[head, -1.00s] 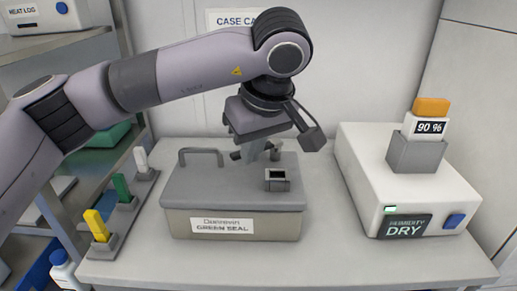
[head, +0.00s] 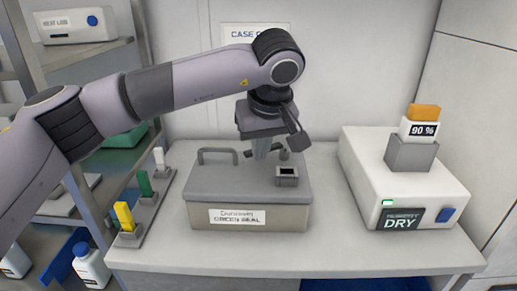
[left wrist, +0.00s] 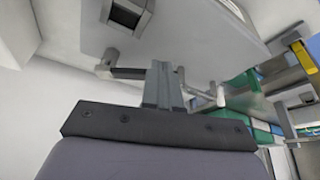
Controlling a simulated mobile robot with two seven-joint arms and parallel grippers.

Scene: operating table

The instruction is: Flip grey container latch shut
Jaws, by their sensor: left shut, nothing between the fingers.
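The grey container (head: 248,184) stands on the table with its grey lid down and a "GREEN SEAL" label on its front. A loop handle (head: 217,151) is on the lid's left; it appears in the left wrist view (left wrist: 207,97). A small square catch with a dark opening (head: 287,177) sits on the lid's right and shows in the left wrist view (left wrist: 126,13). Behind it a dark knob (head: 284,155) stands up, seemingly the latch lever's end. My left gripper (head: 262,153) is shut and empty, pointing down beside the lever; contact cannot be told. It partly hides the lever.
A white device (head: 402,183) marked "DRY" stands at the right, with a grey holder and an orange-topped block on it. Yellow, green and white pieces (head: 143,185) stand in a row at the left. Shelves are further left. The table front (head: 300,252) is clear.

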